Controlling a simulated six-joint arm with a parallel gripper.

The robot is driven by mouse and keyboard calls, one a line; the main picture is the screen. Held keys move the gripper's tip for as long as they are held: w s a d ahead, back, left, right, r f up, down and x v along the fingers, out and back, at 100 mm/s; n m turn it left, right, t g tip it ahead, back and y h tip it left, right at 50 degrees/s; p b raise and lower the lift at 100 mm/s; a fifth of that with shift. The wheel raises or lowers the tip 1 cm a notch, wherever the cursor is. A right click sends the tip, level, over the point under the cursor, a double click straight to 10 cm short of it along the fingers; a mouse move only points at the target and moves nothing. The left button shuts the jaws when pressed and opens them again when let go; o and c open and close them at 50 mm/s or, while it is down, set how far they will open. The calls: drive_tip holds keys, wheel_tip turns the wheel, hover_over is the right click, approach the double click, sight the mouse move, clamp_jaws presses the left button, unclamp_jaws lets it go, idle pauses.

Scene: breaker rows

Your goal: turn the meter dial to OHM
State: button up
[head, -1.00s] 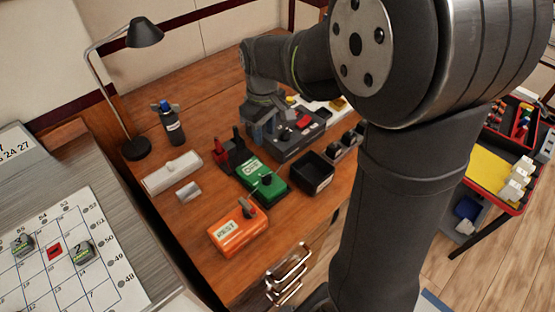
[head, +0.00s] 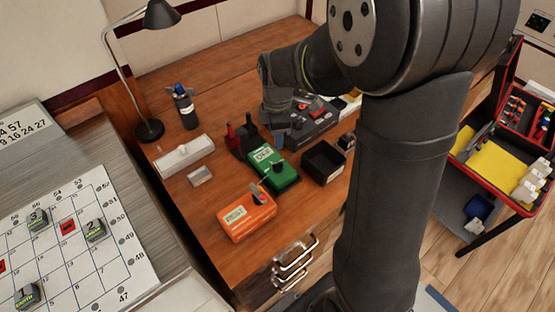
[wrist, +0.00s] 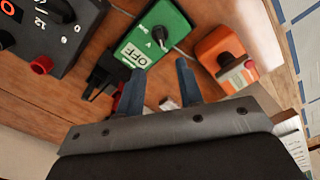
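The meter appears to be the green box (head: 282,181), lying on the wooden desk with a dark dial (head: 278,168) and a white label. In the wrist view, the green box (wrist: 178,20) has a plate that reads OFF and its dial (wrist: 160,33) beside small printed marks, one like a V. I cannot read OHM clearly. My gripper (wrist: 160,66) is open and empty, its two blue-grey fingers apart near the plate edge of the box. It appears apart from the dial. In the head view my wrist hangs behind the green box and the fingers are mostly hidden.
An orange box (head: 246,217) with a lever stands in front of the green box. A dark panel (wrist: 45,35) with a red knob is near. A lamp (head: 149,129) and bottle (head: 185,106) stand behind.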

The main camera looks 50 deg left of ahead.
sight(278, 163)
wheel_tip(278, 163, down, 12)
drive_tip(key=shift+r, duration=0.15)
idle(0.3)
clamp_jaws()
